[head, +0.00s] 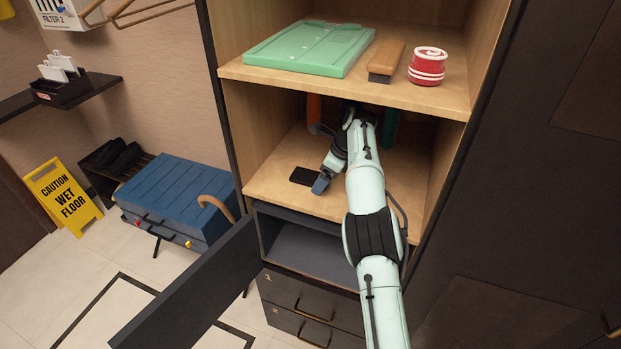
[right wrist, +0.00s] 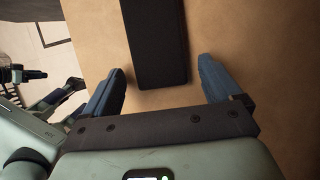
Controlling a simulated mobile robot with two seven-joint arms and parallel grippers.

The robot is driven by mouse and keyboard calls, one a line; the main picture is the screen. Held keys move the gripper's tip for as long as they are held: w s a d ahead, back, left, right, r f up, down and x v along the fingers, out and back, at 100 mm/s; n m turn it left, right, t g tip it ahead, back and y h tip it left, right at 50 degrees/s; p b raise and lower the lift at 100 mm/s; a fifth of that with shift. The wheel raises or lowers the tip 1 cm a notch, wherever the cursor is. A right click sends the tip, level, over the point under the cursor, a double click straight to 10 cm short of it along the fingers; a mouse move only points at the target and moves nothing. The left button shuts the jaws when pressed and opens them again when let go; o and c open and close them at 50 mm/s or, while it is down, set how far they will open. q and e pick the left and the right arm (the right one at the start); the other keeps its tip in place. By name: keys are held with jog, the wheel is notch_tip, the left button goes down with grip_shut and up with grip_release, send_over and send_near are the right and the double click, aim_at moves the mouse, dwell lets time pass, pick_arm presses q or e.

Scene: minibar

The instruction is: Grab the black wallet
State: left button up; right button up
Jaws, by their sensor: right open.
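The black wallet (head: 303,176) lies flat on the middle wooden shelf, near its front left part. My right gripper (head: 321,183) is just to the right of it in the head view, with the arm reaching into the compartment. In the right wrist view the wallet (right wrist: 156,35) is a dark, long shape on the wood, cut off by the top edge. The open blue fingers of my right gripper (right wrist: 161,72) stand on either side of its near end, with a gap at each side.
The upper shelf (head: 340,88) holds a green board (head: 310,48), a brush (head: 386,60) and a red-and-white jar (head: 427,66). Below is an open compartment (head: 312,250) with a dark door (head: 195,295) swung out left. Cabinet side walls flank my arm.

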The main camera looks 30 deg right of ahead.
jog(key=shift+w, duration=0.1)
jog(key=c, duration=1.2)
jog(key=shift+r, duration=0.15)
